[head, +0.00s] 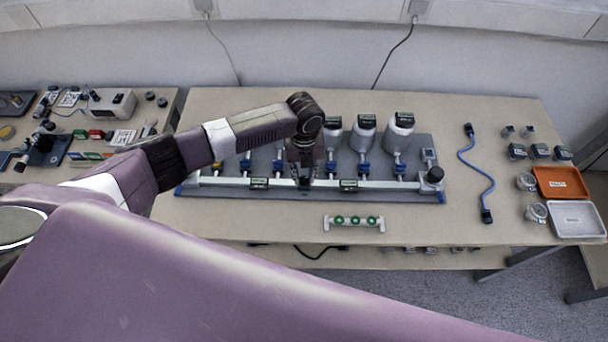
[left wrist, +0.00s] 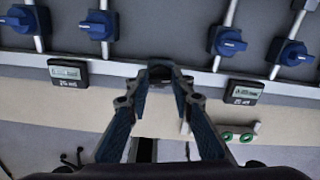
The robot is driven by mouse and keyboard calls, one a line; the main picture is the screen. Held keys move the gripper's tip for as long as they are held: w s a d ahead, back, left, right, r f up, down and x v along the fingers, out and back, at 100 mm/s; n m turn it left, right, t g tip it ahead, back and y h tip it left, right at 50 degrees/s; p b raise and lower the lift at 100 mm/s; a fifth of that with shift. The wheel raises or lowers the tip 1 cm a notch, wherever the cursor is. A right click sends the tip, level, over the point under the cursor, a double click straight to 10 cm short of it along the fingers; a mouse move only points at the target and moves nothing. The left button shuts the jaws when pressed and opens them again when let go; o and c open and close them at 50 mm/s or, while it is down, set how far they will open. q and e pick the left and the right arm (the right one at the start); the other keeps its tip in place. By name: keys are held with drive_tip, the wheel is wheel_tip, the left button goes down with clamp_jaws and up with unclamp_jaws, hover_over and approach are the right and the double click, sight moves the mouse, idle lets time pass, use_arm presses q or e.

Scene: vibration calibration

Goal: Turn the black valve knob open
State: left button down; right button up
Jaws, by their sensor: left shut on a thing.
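A long white manifold pipe (head: 225,181) lies along the front of a grey board (head: 400,196) on the table. My left gripper (head: 304,182) reaches down onto the middle of this pipe, and its fingers point at the pipe. In the left wrist view, the fingers (left wrist: 160,78) close around a small dark, round piece (left wrist: 160,71) at the pipe, which looks like the black valve knob. The fingers hide most of it. A larger black round part (head: 435,175) stands at the pipe's right end, apart from the gripper. My right gripper is not in view.
Blue valves (left wrist: 226,41) sit on branch pipes behind the manifold, with small displays (left wrist: 243,92) beside the gripper. White vessels (head: 364,138) stand behind. A rack with green rings (head: 355,222) lies in front. A blue cable (head: 480,172) and trays (head: 562,182) lie right.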

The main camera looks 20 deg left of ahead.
sight(304, 178)
use_arm(q)
drive_tip(key=shift+m, duration=0.9)
drive_tip(key=c, duration=1.7)
unclamp_jaws()
drive_tip(key=shift+o, duration=0.2)
drive_tip(key=shift+r, duration=0.15)
wheel_tip(304, 178, up, 12)
